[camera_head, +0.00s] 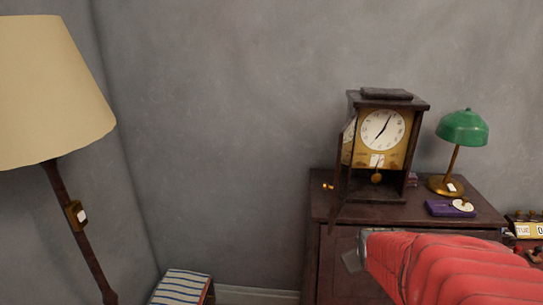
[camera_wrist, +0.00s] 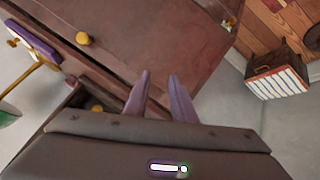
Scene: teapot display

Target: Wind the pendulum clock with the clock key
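The pendulum clock (camera_head: 381,127) stands upright on a dark wooden cabinet, with a white dial, a brass pendulum and its front door swung open to the left. A small brass piece (camera_head: 327,186) shows at the door's lower left; I cannot tell whether it is a key or a knob. I cannot make out the clock key for certain. My gripper (camera_wrist: 160,76) is open and empty in the wrist view, its two fingers apart in front of the cabinet. In the head view my red-sleeved arm reaches in at lower right, below the clock.
The cabinet (camera_head: 322,205) also bears a green lamp (camera_head: 462,128) and a purple item (camera_head: 447,210) with a white piece on it. A brass knob (camera_wrist: 82,38) shows in the wrist view. A floor lamp (camera_head: 50,95) and striped stool (camera_head: 184,286) stand left. A calendar (camera_head: 526,229) is far right.

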